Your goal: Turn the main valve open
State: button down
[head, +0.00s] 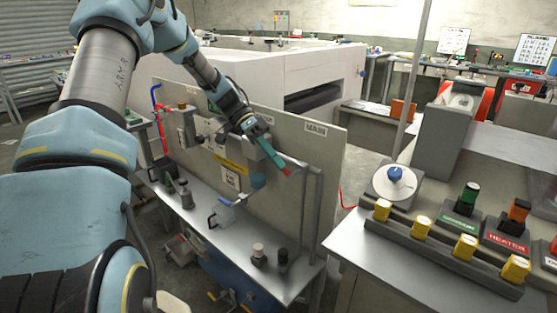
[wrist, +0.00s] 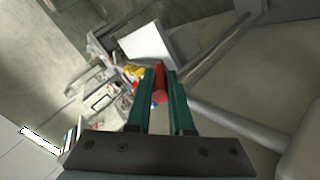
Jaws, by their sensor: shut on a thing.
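The board (head: 335,155) carries a MAIN label (head: 316,129) near its upper right corner, above grey upright pipes (head: 316,190). My gripper (head: 284,165) reaches down to the front of the board, left of these pipes. Its teal fingers are shut on a red handle (wrist: 160,94), a short rod whose round end faces the wrist camera. In the head view only a bit of the red handle (head: 287,172) shows at the fingertips. The valve body and how the handle joins it are hidden, so I cannot tell the valve's position.
A metal bench (head: 235,245) below the board holds several small bottles and fittings. To the right, another bench carries a row of yellow knobs (head: 423,226), a blue-knobbed dial (head: 396,178) and a HEATER switch (head: 515,222).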

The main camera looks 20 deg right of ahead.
jog(key=shift+w+f+g+h, duration=0.1)
jog(key=shift+f+g+h, duration=0.1)
jog(key=shift+g+h, duration=0.15)
dwell(0.3)
jog(key=c, duration=0.8)
grip_release()
jog(key=shift+a, duration=0.1)
jog(key=b+v, duration=0.2)
jog(key=v, duration=0.8)
jog(key=shift+w+r+b, duration=0.2)
jog(key=shift+w+b, duration=0.15)
jog(key=shift+b, duration=0.05)
jog(key=shift+c, duration=0.2)
